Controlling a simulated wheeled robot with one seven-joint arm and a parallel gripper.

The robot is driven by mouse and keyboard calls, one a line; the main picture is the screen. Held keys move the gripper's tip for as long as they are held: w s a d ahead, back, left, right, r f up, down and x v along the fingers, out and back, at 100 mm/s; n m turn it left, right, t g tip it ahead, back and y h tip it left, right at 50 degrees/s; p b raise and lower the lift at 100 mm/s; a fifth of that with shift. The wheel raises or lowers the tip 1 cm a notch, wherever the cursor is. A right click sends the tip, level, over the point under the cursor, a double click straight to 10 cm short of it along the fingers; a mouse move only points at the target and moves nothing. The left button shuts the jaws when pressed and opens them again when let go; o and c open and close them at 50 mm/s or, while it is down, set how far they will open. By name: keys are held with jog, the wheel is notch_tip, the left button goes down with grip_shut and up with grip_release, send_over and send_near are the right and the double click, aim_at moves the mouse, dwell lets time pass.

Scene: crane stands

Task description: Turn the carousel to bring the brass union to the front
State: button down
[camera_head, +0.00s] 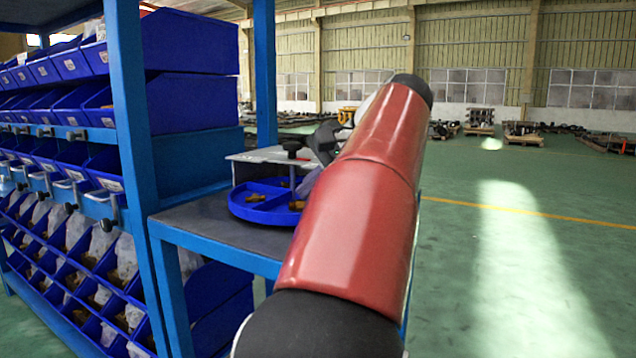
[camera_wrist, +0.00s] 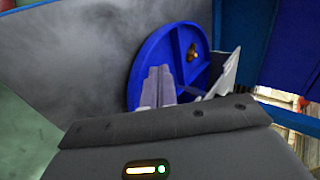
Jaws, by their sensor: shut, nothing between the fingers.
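The blue round carousel (camera_head: 243,208) lies on the grey top of a blue-legged table, divided into compartments. Brass-coloured pieces lie in it, one at the left (camera_head: 255,198) and one at the right (camera_head: 297,205). I cannot tell which is the union. In the wrist view the carousel (camera_wrist: 146,62) shows a brass fitting (camera_wrist: 193,52) in one compartment. My gripper (camera_wrist: 159,72) is shut and empty, its fingers together over the carousel; I cannot tell whether they touch it. A pale plate (camera_head: 250,157) with a black knob (camera_head: 291,146) covers the carousel's back part.
A blue rack (camera_head: 135,150) with several blue bins stands at the left, its post close to the table (camera_head: 205,222). My red arm hides the table's right side. Open green floor (camera_head: 530,250) lies to the right.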

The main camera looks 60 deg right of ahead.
aim_at(262, 207)
jog(key=x, duration=0.5)
jog(key=shift+w+a+f+b, duration=0.1)
jog(key=shift+w+b, duration=0.25)
jog(key=shift+w, duration=1.1)
jog(key=shift+w+a, duration=0.1)
jog(key=shift+w, duration=0.45)
jog(key=shift+w+a, duration=0.1)
jog(key=shift+w+m, duration=0.15)
jog(key=shift+m, duration=0.15)
